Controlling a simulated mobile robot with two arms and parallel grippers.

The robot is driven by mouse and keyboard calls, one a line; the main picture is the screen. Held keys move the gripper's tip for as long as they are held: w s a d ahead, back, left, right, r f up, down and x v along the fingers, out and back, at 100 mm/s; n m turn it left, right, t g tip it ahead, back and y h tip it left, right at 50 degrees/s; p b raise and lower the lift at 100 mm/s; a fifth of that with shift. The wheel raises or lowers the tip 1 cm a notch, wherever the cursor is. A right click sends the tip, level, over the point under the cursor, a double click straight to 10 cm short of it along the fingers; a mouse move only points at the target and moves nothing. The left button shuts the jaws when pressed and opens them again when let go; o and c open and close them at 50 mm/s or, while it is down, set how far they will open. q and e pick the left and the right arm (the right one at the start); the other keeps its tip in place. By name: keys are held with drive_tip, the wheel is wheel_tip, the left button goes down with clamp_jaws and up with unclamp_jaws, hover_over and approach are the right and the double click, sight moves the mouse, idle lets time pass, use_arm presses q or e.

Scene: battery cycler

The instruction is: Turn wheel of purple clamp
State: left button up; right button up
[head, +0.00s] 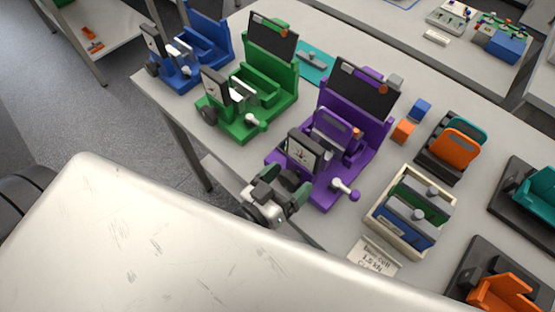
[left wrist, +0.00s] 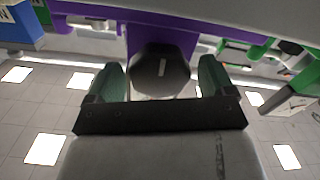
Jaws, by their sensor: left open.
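The purple clamp (head: 372,141) stands on the grey table in the middle of the head view, with a dark gauge panel on its front and a purple-knobbed lever at its right. Its dark, many-sided wheel (left wrist: 160,66) with a small pale mark shows in the left wrist view. My left gripper (head: 286,184) is at the clamp's front, by the table edge, and hides the wheel in the head view. In the left wrist view its green fingers (left wrist: 158,82) are open, one on each side of the wheel. I cannot tell whether they touch it. My right gripper is not in view.
A green clamp (head: 283,79) and a blue clamp (head: 213,38) stand to the left. To the right are a cream tray (head: 373,218) with cells, small orange (head: 403,132) and blue (head: 420,109) blocks, and a card (head: 375,256). Floor lies before the table edge.

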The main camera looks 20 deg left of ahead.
use_arm(q)
drive_tip(key=b+v, duration=0.2)
drive_tip(key=v, duration=0.8)
drive_tip(key=shift+s, duration=0.25)
drive_tip(key=shift+a, duration=0.1)
idle(0.8)
drive_tip(key=s+a+f+m+g+y, duration=0.1)
drive_tip(key=a+f+g, duration=0.15)
drive_tip(key=f, duration=0.85)
drive_tip(key=s+a+f+g+y, duration=0.1)
drive_tip(key=f+g, duration=0.2)
drive_tip(key=f, duration=0.8)
drive_tip(key=s+a+f+m+g+y, duration=0.1)
drive_tip(key=s+a+f+g+y, duration=0.15)
drive_tip(key=f, duration=0.85)
drive_tip(key=s+a+f+g+y, duration=0.1)
drive_tip(key=s+a+f+g, duration=0.3)
drive_tip(key=s+f+g, duration=0.4)
drive_tip(key=s+f, duration=0.4)
drive_tip(key=f, duration=0.3)
drive_tip(key=shift+s+n+y, duration=0.15)
drive_tip(key=shift+n+y, duration=0.15)
drive_tip(key=shift+y, duration=0.05)
